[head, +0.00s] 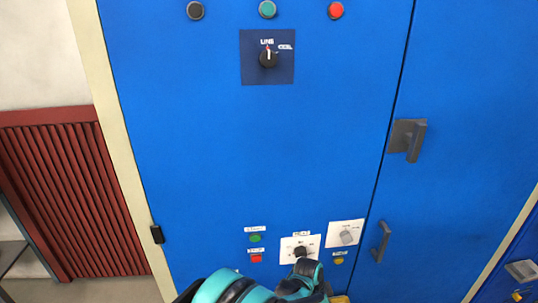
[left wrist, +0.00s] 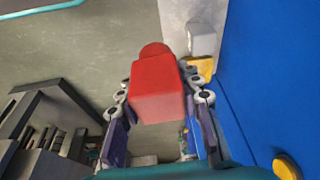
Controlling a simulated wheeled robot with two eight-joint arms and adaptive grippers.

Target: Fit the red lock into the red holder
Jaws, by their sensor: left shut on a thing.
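The red lock (left wrist: 160,92) is a red block with a rounded top, large in the middle of the left wrist view. My left gripper (left wrist: 161,115) is shut on it, with a finger on either side. In the head view my left arm (head: 235,288) shows at the bottom edge, in front of the blue cabinet's lower controls; the lock cannot be made out there. I cannot identify a red holder in either view. My right gripper is not in view.
The blue cabinet (head: 250,150) has a black rotary switch (head: 301,251), a grey switch (head: 346,236), green (head: 255,238) and red (head: 257,259) buttons low down. A door handle (head: 408,137) sticks out at right. A yellow round part (left wrist: 287,166) shows in the wrist view.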

